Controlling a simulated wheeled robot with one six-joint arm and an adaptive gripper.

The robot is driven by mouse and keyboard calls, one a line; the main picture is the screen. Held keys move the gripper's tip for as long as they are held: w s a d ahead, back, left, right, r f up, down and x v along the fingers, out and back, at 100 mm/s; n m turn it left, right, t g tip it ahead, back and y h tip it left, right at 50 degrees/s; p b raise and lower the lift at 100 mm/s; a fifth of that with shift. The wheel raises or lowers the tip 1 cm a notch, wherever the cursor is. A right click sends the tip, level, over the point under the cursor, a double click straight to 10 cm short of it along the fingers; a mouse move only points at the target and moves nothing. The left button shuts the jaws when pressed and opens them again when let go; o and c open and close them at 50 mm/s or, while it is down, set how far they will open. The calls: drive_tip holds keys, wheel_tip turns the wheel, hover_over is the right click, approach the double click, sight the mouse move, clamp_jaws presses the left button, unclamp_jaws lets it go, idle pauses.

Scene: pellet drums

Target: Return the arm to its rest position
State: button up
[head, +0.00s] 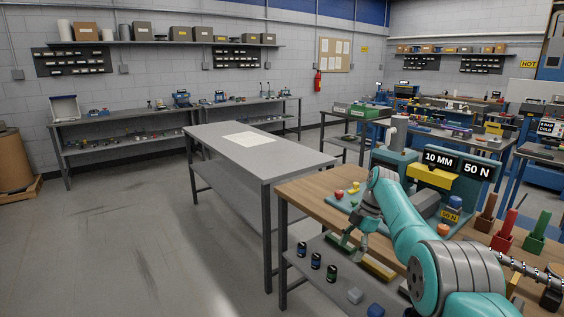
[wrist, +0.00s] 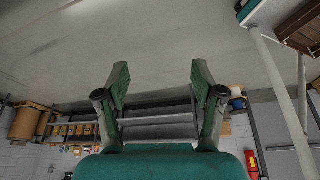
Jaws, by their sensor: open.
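My teal arm (head: 410,235) reaches in from the lower right in the head view. It is bent, with the wrist lower than the elbow. In the wrist view my gripper (wrist: 161,85) shows two green fingers spread wide apart. Nothing is between them. The fingers' exact height above the bench is hard to tell.
The bench holds a teal test machine (head: 440,178), a red block (head: 503,240) and a green block (head: 535,235). Small dark cans (head: 316,261) stand on its lower shelf. A grey table (head: 240,150) with a white sheet (head: 248,140) is beyond.

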drive_tip(key=s+a+f+m+t+h, duration=0.1)
drive_tip(key=s+f+m+t, duration=0.15)
drive_tip(key=f, duration=1.45)
drive_tip(key=s+f+m+t, duration=0.2)
drive_tip(key=s+f+m, duration=0.2)
drive_tip(key=f, duration=1.3)
drive_tip(key=s+f+m+t+h, duration=0.1)
drive_tip(key=s+f+m+t, duration=0.15)
drive_tip(key=s+f, duration=0.6)
drive_tip(key=s+f+m+t+h, duration=0.1)
drive_tip(key=s+f+m, duration=0.3)
drive_tip(key=s, duration=0.8)
drive_tip(key=s+a+r+m+t+h, duration=0.1)
drive_tip(key=s+r+m+t, duration=0.15)
drive_tip(key=s, duration=0.95)
drive_tip(key=s+r+m+t, duration=0.15)
drive_tip(key=s+r, duration=0.25)
drive_tip(key=s, duration=0.9)
drive_tip(key=s+r+m+t, duration=0.1)
drive_tip(key=s+r, duration=0.4)
drive_tip(key=r, duration=0.5)
drive_tip(key=s+r+m+t, duration=0.1)
drive_tip(key=s+r+m, duration=0.1)
drive_tip(key=s+r, duration=0.4)
drive_tip(key=s+r+m+t, duration=0.2)
drive_tip(key=s+r, duration=0.3)
drive_tip(key=r, duration=0.8)
drive_tip(key=shift+s+a+r, duration=0.2)
drive_tip(key=shift+r, duration=0.15)
